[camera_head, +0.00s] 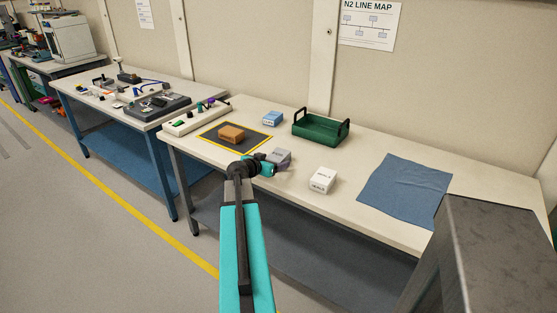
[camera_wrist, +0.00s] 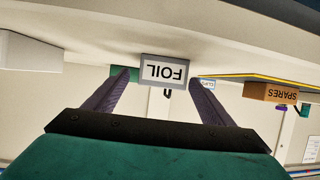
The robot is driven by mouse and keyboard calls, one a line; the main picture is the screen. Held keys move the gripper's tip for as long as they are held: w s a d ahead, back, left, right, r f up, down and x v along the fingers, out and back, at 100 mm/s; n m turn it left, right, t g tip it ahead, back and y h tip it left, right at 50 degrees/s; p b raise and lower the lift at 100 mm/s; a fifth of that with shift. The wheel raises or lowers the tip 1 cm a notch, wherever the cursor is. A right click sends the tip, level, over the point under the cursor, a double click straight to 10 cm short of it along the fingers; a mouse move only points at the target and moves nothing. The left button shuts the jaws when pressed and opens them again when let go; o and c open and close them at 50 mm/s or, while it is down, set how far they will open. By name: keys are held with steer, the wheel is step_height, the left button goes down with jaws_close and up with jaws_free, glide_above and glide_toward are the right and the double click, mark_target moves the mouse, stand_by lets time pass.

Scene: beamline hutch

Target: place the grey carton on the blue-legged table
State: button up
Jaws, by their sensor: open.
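The grey carton (camera_head: 281,155) sits on the nearer table, just beyond my gripper (camera_head: 278,167), which partly hides it in the head view. In the wrist view, which is upside down, the carton (camera_wrist: 164,71) carries a FOIL label. My gripper is open, with one purple finger to each side of the carton and gaps between. I cannot tell how far the fingertips reach along it. The blue-legged table (camera_head: 88,91) stands to the left, with several items on its top and a blue lower shelf.
Around the carton on the nearer table (camera_head: 345,209) are a brown SPARES box (camera_head: 231,134) on a yellow-edged dark mat (camera_head: 252,148), a blue box (camera_head: 272,118), a green tray (camera_head: 318,133), a white box (camera_head: 322,180) and a blue cloth (camera_head: 405,190). A dark grey block (camera_head: 490,255) fills the lower right.

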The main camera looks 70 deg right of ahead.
mark_target(278, 158)
steer(key=shift+w+r+p+x, duration=0.1)
steer(key=shift+p+x, duration=0.3)
steer(key=shift+x, duration=0.35)
steer(key=shift+w+r+p+x, duration=0.15)
steer(key=shift+p+x, duration=0.2)
steer(key=shift+x, duration=1.7)
steer(key=shift+s+a, duration=0.1)
steer(key=shift+c, duration=0.3)
steer(key=c, duration=1.2)
steer(key=shift+r, duration=0.1)
